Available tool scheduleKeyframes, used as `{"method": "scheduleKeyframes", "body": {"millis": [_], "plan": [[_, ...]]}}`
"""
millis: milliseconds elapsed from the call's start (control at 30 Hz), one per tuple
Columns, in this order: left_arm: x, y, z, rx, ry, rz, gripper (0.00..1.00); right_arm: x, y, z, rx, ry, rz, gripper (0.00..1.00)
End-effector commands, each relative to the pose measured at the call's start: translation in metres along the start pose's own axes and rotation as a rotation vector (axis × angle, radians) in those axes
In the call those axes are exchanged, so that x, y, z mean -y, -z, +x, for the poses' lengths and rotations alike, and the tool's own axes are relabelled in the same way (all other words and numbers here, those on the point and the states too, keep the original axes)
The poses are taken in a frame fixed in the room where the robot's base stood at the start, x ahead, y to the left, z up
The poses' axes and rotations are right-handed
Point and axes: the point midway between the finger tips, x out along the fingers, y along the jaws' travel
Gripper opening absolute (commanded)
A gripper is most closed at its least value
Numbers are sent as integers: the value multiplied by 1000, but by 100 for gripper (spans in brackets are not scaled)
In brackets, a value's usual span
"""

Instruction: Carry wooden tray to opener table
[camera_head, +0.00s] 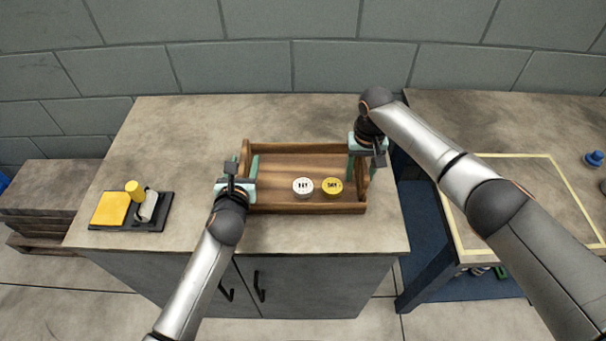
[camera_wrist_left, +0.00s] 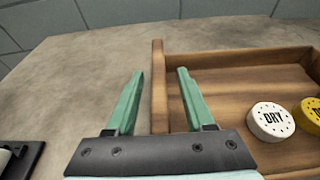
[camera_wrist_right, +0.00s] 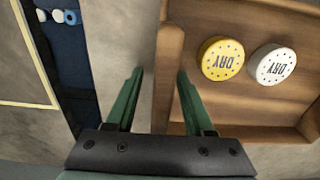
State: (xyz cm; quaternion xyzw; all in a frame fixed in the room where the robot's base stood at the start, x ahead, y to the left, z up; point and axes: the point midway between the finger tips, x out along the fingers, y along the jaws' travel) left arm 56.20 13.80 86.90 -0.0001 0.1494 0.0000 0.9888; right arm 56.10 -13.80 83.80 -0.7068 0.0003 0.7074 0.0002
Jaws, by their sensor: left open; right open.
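The wooden tray (camera_head: 300,208) sits on the grey cabinet top, with a white disc marked DRY (camera_head: 303,186) and a yellow disc (camera_head: 332,186) inside. My left gripper (camera_head: 245,165) is open at the tray's left end. In the left wrist view its fingers (camera_wrist_left: 160,85) stand on either side of the left end wall (camera_wrist_left: 158,88). My right gripper (camera_head: 361,168) is open at the right end. In the right wrist view its fingers (camera_wrist_right: 160,85) stand on either side of that end wall (camera_wrist_right: 168,70). I cannot tell whether either touches the wood.
The cabinet top (camera_head: 180,130) is clear around the tray, except a black caddy (camera_head: 155,222) with a yellow sponge (camera_head: 111,209) at left. At right, a separate table has a yellow-outlined area (camera_head: 520,159) and a blue object (camera_head: 594,158). A gap separates them.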

Motion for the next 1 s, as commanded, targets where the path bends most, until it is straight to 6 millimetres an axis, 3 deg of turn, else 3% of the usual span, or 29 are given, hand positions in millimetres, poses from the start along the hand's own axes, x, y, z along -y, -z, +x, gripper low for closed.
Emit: {"method": "scheduleKeyframes", "body": {"millis": [67, 500, 1000], "plan": [[0, 0, 0, 0, 0, 0, 50, 0, 0, 0, 0, 0, 0, 50], [0, 0, 0, 0, 0, 0, 0, 0, 0, 0, -1, 0, 0, 0], [0, 0, 0, -1, 0, 0, 0, 0, 0, -1, -1, 0, 0, 0]]}}
